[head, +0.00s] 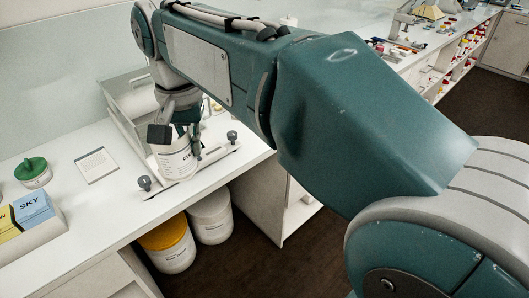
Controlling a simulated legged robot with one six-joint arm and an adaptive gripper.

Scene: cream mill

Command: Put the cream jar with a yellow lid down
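A white jar (175,163) with dark lettering on its label is at the end of my arm, left of centre. My gripper (178,138) reaches down over its top, with a dark finger pad on the left and a teal finger on the right. The fingers appear closed on the jar's upper part. The gripper hides the jar's lid, so its colour cannot be seen. The jar is over or on a pale flat base with dark knobs (145,183); whether its bottom touches is unclear.
A metal box (130,100) stands behind. Below are a yellow-lidded tub (166,245) and a white tub (211,217).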

